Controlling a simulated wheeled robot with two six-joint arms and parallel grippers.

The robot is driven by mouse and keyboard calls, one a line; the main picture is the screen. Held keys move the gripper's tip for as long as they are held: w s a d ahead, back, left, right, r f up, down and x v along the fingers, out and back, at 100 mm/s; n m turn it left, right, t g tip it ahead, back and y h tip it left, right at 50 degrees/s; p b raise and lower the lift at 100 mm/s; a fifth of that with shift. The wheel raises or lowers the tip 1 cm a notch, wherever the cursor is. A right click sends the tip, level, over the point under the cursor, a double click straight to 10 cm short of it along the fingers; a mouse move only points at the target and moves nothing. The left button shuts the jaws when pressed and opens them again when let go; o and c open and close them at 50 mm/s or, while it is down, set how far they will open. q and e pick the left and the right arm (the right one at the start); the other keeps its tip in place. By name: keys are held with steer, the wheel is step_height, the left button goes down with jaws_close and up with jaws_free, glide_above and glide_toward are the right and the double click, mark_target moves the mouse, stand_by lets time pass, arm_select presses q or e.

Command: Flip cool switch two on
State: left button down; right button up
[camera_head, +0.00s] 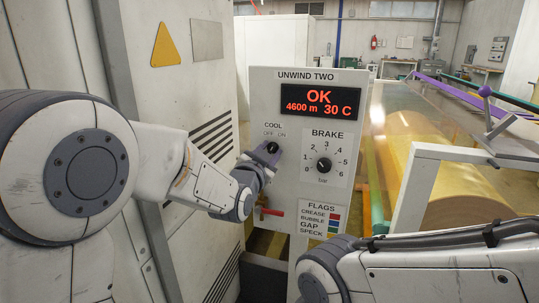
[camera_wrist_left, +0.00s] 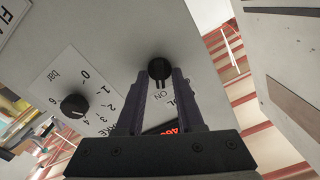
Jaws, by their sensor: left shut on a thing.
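The cool switch (camera_head: 273,148) is a round black knob under the labels COOL, OFF and ON on the grey UNWIND TWO panel (camera_head: 268,92). My left gripper (camera_head: 267,154) is at this knob, with its dark fingers partly covering it in the head view. In the left wrist view the fingers (camera_wrist_left: 159,88) close on both sides of the knob (camera_wrist_left: 159,68), and the word ON shows between them. Which label the knob points at is hard to tell. My right gripper is out of view; only part of my right arm shows at the lower right.
The brake knob (camera_head: 324,165) sits just right of the switch. The red display (camera_head: 318,102) above reads OK, 4600 m, 30 C. A red lever (camera_head: 272,212) sticks out below my left gripper. A white cabinet (camera_head: 185,100) stands close on the left.

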arm_select(q)
steer(key=shift+m, duration=0.3)
steer(key=c, duration=0.9)
jaws_free()
steer(key=v, duration=1)
steer(key=shift+s, duration=0.3)
